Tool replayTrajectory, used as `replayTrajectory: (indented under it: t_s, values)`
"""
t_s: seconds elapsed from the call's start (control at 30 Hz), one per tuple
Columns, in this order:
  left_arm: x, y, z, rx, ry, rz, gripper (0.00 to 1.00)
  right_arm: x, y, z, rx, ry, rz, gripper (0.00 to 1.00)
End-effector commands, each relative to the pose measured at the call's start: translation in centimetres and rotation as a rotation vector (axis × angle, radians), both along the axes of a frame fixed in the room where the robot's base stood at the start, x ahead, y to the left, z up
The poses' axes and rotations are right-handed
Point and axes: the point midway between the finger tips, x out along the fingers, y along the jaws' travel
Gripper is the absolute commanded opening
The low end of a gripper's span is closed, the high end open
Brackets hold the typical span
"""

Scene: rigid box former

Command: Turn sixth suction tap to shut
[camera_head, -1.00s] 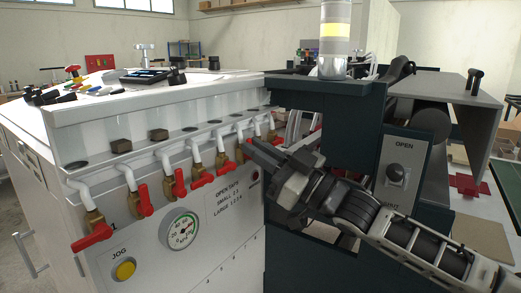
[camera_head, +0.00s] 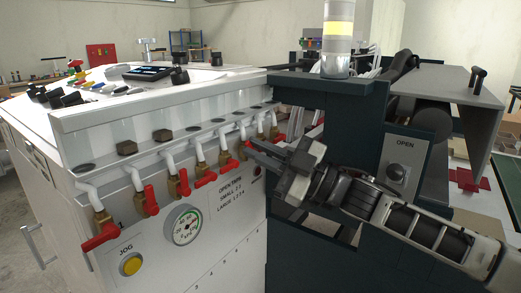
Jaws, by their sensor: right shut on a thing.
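A row of several brass suction taps with red handles runs along the white machine's front, each below a white pipe. The sixth tap (camera_head: 246,152), counted from the left, has its red handle at the fingertips of my right gripper (camera_head: 256,152). The gripper reaches in from the right and is shut on that handle. The fingers partly hide the handle, so its exact angle is hard to tell. The fifth tap (camera_head: 228,167) is just left of the fingers. My left gripper is not in view.
A pressure gauge (camera_head: 183,225) and yellow JOG button (camera_head: 131,265) are on the front panel below the taps. A dark cabinet (camera_head: 325,105) with a yellow-banded light column (camera_head: 338,35) stands close above my right arm. The OPEN button panel (camera_head: 403,165) is behind the arm.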

Motion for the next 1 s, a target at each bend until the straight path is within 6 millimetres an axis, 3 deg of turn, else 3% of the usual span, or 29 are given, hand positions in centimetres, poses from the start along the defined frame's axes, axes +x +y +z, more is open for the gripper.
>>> replayTrajectory:
  t_s: [0.2, 0.23, 0.3, 0.67, 1.0]
  values:
    - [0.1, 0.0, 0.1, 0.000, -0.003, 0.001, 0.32, 0.0, 0.0, -0.1, 0.000, 0.001, 0.001, 0.00]
    - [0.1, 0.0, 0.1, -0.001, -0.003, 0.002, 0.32, 0.0, 0.0, -0.1, 0.000, 0.002, 0.001, 0.15]
    - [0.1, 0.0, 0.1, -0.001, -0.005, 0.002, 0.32, 0.0, 0.0, -0.1, 0.001, 0.002, 0.001, 0.32]
    - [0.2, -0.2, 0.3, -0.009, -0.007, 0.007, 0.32, 0.0, -0.3, -0.2, 0.001, 0.003, 0.001, 0.32]
    - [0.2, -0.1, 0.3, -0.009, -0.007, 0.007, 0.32, -0.6, -3.7, -1.7, -0.001, 0.003, 0.015, 0.32]
